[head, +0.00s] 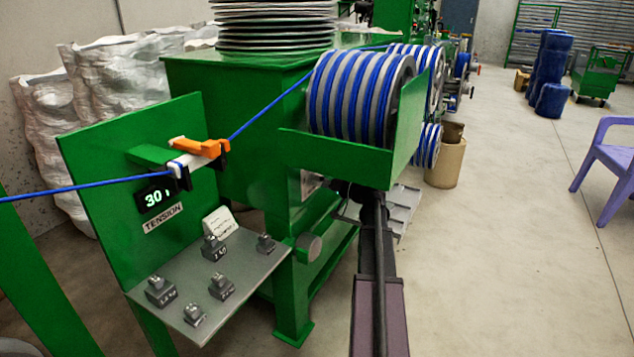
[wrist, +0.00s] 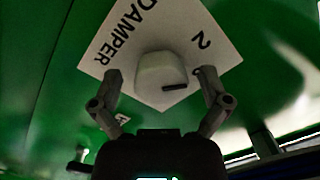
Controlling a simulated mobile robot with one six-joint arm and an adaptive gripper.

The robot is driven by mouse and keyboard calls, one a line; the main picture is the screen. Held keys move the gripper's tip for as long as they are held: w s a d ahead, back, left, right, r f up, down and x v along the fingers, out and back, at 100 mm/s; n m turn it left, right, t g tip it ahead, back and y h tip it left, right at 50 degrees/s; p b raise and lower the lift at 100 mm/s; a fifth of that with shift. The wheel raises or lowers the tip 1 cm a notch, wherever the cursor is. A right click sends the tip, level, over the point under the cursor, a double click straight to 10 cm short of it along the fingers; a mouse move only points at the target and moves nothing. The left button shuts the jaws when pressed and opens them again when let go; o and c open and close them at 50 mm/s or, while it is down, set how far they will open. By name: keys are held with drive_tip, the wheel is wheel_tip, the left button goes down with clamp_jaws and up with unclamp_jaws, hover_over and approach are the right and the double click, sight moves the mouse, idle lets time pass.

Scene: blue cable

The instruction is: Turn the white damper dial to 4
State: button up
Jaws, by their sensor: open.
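The white damper dial (wrist: 160,72) sits on a white label plate (wrist: 135,40) in the wrist view. The plate reads "DAMPER" and shows a "2" at the upper right. A short dark mark on the dial lies at its lower right side; I cannot tell which number it points to. My gripper (wrist: 160,78) is open, with one finger on each side of the dial; I cannot tell whether they touch it. In the head view a pale plate (head: 311,184) on the green machine is partly covered by my arm, and the dial cannot be made out.
A green guard (head: 335,158) juts out above my arm, under the blue cable drum (head: 350,95). A grey shelf (head: 240,275) with several small weights stands at left, beside a tension display (head: 156,195). Clear floor lies to the right, with a purple chair (head: 610,160).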

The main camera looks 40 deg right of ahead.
drive_tip(key=shift+w+a, duration=0.1)
drive_tip(key=shift+w, duration=0.1)
drive_tip(key=c, duration=1.1)
drive_tip(key=shift+c, duration=0.2)
drive_tip(key=shift+m, duration=0.4)
drive_tip(key=m, duration=0.9)
drive_tip(key=shift+r, duration=0.1)
